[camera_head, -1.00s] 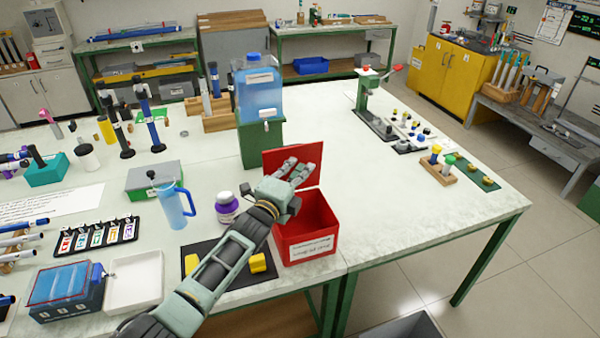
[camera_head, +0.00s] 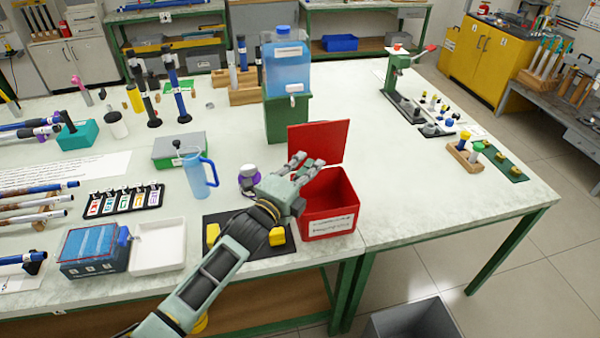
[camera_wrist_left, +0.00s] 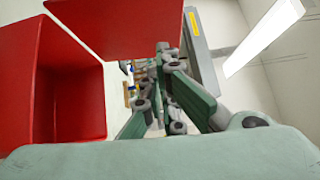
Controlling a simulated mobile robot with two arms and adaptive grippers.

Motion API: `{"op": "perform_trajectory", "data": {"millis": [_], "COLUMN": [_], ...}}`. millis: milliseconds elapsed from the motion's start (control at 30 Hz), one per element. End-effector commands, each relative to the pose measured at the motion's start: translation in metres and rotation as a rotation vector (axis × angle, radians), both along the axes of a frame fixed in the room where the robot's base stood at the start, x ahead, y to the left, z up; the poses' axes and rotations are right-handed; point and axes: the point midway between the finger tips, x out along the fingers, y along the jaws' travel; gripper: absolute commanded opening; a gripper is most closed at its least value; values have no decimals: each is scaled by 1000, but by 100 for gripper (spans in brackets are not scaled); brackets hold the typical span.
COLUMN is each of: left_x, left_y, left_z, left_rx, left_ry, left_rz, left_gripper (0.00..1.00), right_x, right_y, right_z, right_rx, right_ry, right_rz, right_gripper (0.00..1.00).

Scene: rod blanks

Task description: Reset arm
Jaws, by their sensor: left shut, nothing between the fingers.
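My left arm comes in from the lower left in the head view. Its gripper (camera_head: 308,165) is shut and empty, over the left rim of the open red box (camera_head: 330,222). The box's red lid (camera_head: 320,140) stands up at the back. In the left wrist view the fingers (camera_wrist_left: 165,95) point away from the camera, with the red box (camera_wrist_left: 75,100) at the left and its lid (camera_wrist_left: 120,25) above. My right gripper is in neither view.
A purple jar (camera_head: 249,177) stands just left of the gripper. A black mat (camera_head: 285,248) with yellow blocks lies under the forearm. A water tank (camera_head: 286,65) on a green stand is behind the box.

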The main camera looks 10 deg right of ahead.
Motion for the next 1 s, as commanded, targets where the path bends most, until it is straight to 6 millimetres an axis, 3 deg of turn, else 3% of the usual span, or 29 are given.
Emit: {"op": "perform_trajectory", "data": {"millis": [200,467,633,767,900,1000], "left_x": [-19,-26,-43,-80,-142,-194], "left_y": [19,24,43,92,164,213], "left_z": [-2,-3,-29,-74,-122,-147], "left_rx": [0,-4,-94,-261,-453,-565], "left_ry": [1,8,211,567,951,1160], "left_rz": [1,3,75,242,498,689], "left_gripper": [0,0,0,0,0,0], "right_x": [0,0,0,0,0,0], "right_y": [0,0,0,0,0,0], "right_z": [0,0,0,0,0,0], "right_rx": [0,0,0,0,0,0], "right_ry": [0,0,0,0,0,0], "right_rz": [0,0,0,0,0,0], "right_gripper": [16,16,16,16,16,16]}}
